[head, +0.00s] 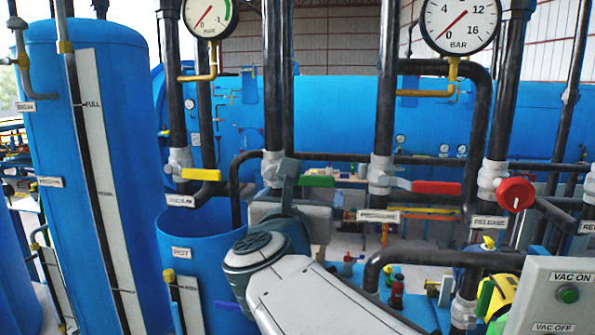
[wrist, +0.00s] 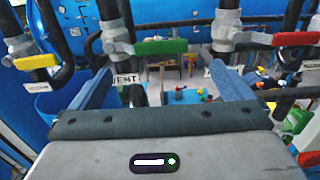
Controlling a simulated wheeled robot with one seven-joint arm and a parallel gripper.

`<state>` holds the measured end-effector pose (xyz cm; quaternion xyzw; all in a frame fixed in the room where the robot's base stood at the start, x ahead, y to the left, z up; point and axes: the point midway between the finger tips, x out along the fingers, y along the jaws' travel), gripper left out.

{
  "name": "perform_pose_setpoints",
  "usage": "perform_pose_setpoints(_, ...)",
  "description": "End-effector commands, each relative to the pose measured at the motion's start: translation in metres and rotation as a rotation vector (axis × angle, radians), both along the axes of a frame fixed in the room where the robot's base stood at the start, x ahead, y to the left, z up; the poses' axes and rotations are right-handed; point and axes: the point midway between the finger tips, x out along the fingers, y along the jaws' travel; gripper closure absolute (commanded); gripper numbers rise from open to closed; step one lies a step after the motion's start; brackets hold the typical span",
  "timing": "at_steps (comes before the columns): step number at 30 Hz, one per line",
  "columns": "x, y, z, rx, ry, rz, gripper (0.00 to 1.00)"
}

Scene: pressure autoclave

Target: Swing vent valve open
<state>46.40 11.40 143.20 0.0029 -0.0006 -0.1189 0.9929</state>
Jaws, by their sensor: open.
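The vent valve has a green handle (head: 316,181) that points right, roughly level, from a grey valve body on a dark vertical pipe. In the wrist view the green handle (wrist: 162,47) lies ahead, between the lines of my two fingers in the picture. My gripper (wrist: 163,78) is open and empty, with blue-grey fingers wide apart. No contact with the handle is visible. In the head view my wrist hides the pipe below the valve and most of the fingers.
A yellow handle (head: 201,174) is on the left and a red handle (head: 436,187) on the right, both level. A red round knob (head: 516,193) is farther right. A blue pot (head: 200,240) stands at lower left. A control box (head: 550,290) is at lower right.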

Motion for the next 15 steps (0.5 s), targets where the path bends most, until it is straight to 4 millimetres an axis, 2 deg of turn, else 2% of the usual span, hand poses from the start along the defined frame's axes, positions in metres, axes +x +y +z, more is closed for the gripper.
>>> perform_pose_setpoints(15,0.084,-0.021,0.001,-0.004,0.004,0.001,0.0)
